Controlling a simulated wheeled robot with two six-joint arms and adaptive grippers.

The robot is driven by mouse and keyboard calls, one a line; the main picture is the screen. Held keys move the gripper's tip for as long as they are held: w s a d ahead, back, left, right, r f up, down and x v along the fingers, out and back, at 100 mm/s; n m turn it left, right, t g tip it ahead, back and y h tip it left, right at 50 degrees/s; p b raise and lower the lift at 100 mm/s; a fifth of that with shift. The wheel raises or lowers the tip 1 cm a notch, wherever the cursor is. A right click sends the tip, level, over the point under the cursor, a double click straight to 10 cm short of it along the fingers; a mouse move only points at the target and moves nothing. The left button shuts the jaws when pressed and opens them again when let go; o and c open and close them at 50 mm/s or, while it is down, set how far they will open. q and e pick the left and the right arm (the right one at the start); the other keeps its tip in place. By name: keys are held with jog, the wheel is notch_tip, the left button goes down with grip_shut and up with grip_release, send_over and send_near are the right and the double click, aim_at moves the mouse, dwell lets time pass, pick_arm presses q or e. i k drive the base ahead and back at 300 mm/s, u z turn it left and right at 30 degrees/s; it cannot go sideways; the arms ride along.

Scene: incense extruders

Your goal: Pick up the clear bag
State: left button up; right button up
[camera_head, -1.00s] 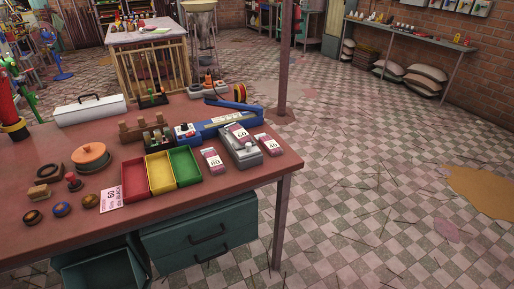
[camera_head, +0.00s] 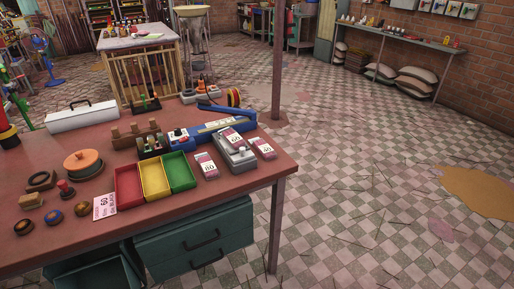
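I cannot make out a clear bag for certain. Small packs with pink-and-white number labels lie at the right of the red-brown table (camera_head: 75,226). One pack, marked 80 (camera_head: 206,165), lies beside the green tray. Another (camera_head: 232,138) rests on a grey device. A third (camera_head: 263,148) lies near the table's right edge. Whether any of these is a clear bag is too small to tell. A pink card marked 60 (camera_head: 104,207) lies at the front edge. Neither of my grippers is in view.
Red (camera_head: 129,185), yellow (camera_head: 154,178) and green (camera_head: 179,172) trays stand side by side. A blue device (camera_head: 206,131) lies behind them. An orange-lidded pot (camera_head: 83,163) and a white toolbox (camera_head: 83,116) stand left. A post (camera_head: 278,60) rises behind; checkered floor right is open.

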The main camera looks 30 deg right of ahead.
aim_at(231, 137)
jog(key=k, duration=0.65)
jog(key=z, duration=0.65)
jog(key=i, duration=1.3)
jog(key=u, duration=0.55)
